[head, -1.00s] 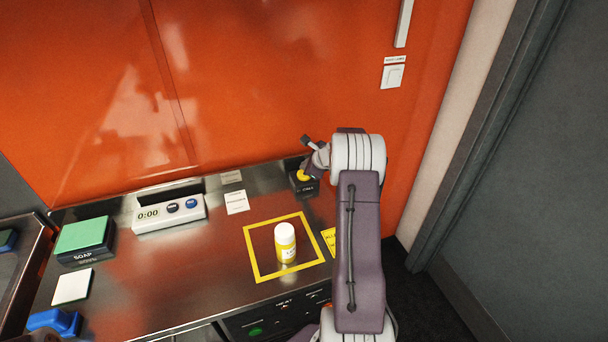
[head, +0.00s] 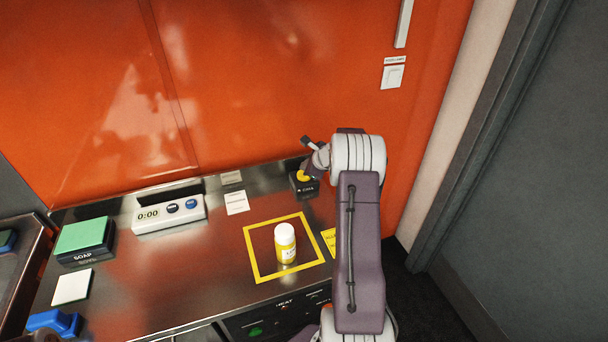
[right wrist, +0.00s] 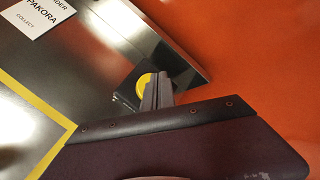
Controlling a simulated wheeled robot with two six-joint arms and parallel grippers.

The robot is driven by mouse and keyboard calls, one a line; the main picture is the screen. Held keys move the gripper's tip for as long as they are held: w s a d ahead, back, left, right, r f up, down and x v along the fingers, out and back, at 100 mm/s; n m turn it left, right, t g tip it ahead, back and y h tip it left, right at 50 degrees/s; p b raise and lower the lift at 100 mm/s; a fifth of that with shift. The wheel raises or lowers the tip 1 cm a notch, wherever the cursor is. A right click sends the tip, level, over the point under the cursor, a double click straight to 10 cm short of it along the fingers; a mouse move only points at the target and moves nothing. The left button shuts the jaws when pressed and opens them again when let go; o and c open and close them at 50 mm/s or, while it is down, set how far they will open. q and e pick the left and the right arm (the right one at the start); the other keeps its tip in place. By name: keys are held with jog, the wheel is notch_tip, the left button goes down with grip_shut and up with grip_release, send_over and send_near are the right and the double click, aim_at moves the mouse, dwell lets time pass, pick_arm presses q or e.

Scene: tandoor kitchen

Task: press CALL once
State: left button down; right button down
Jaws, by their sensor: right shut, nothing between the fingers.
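The CALL box (head: 306,188) is a small black block with a yellow round button (head: 302,176) on top. It stands at the back right of the steel counter. My right gripper (head: 308,171) is at the button, with its shut, empty fingers pointing down at it. In the right wrist view, the yellow button (right wrist: 143,81) shows beside the closed fingertips (right wrist: 158,82), which hide part of it. I cannot tell whether the tips touch the button or hover just above it.
A white-capped yellow bottle (head: 285,243) stands inside a yellow square outline (head: 262,275). A timer (head: 168,212) reading 0:00 is further left, with a soap box (head: 83,240) beyond it. The orange wall (head: 250,90) rises close behind the CALL box.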

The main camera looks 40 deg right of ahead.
dwell(0.4)
jog(key=shift+f+b, duration=0.4)
jog(key=shift+b, duration=0.05)
jog(key=shift+f+b, duration=0.5)
dwell(0.6)
jog(key=shift+r, duration=0.15)
jog(key=shift+r+p, duration=0.75)
notch_tip(320, 180, up, 5)
jog(key=p, duration=0.4)
jog(key=shift+r+p, duration=0.1)
jog(key=shift+p, duration=0.25)
dwell(0.4)
